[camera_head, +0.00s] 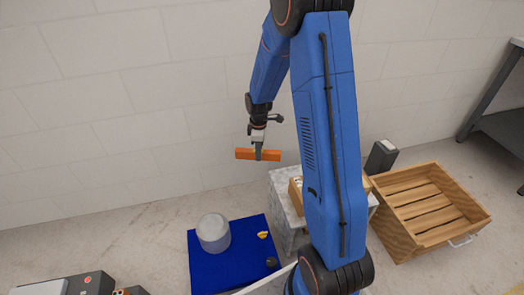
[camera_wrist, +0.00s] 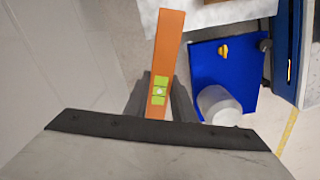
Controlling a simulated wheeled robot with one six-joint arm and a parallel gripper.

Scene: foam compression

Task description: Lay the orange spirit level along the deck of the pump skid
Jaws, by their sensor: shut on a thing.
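The orange spirit level (camera_head: 244,154) is held up in the air, roughly level, in front of the pale wall in the head view. My gripper (camera_head: 258,153) is shut on it near its middle. In the wrist view the level (camera_wrist: 168,45) runs upward from between the fingers of my gripper (camera_wrist: 158,98), with its green vial showing. The blue deck, which looks like the pump skid (camera_head: 205,270), lies below on the floor, apart from the level. It carries a pale grey cylinder (camera_head: 213,232), a small yellow part (camera_head: 263,235) and a dark knob (camera_head: 271,262).
A marble-topped stand (camera_head: 284,195) with a small wooden box (camera_head: 295,196) is right of the deck, partly hidden by my arm. A slatted wooden crate (camera_head: 425,205) and a dark box (camera_head: 381,156) stand further right. Grey and dark equipment (camera_head: 90,284) sits at bottom left.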

